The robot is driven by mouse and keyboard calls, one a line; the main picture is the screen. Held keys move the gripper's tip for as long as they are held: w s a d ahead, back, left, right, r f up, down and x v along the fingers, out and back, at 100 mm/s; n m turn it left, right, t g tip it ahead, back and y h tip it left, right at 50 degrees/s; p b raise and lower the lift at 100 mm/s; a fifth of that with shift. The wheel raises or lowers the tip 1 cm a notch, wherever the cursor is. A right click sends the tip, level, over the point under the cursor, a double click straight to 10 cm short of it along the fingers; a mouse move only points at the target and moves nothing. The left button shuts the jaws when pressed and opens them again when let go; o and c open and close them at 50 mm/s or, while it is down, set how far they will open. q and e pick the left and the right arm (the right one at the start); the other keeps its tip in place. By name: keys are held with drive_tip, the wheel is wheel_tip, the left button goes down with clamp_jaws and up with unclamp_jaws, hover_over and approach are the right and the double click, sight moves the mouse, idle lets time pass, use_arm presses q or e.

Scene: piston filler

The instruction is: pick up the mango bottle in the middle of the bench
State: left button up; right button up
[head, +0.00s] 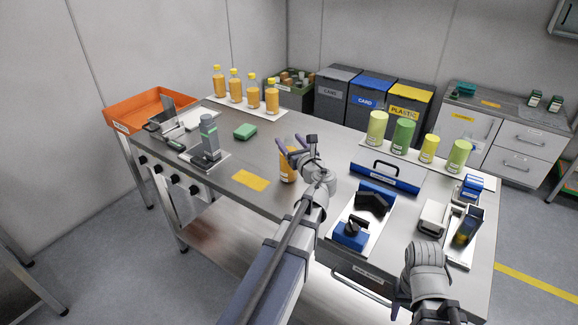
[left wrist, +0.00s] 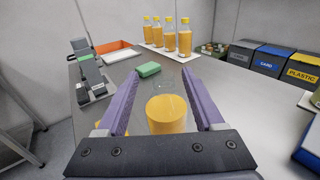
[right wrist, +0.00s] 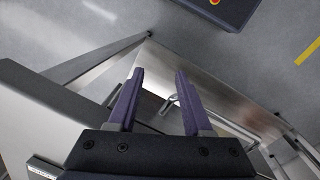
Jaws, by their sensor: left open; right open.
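The mango bottle (head: 287,169) stands in the middle of the steel bench, partly hidden in the head view by my left gripper (head: 292,147). In the left wrist view its orange body (left wrist: 168,115) sits between the two purple fingers of the left gripper (left wrist: 161,78), with clear space beside it. Its clear upper part is faint, and I see no yellow cap on it. The left gripper is open and not closed on the bottle. My right gripper (right wrist: 160,75) is open and empty, pointing down near the bench's front edge.
Several capped mango bottles (head: 253,92) stand on a white mat at the back. A green block (head: 245,131) and a yellow patch (head: 250,180) lie left of the bottle. A grey device (head: 207,140) stands farther left. Blue fixtures (head: 375,200) and green cylinders (head: 403,136) occupy the right.

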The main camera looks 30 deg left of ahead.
use_arm(q)
drive_tip(key=x, duration=0.5)
drive_tip(key=shift+w+f, duration=0.2)
drive_tip(key=shift+d, duration=0.1)
drive_tip(key=shift+c, duration=0.2)
clamp_jaws()
idle(0.9)
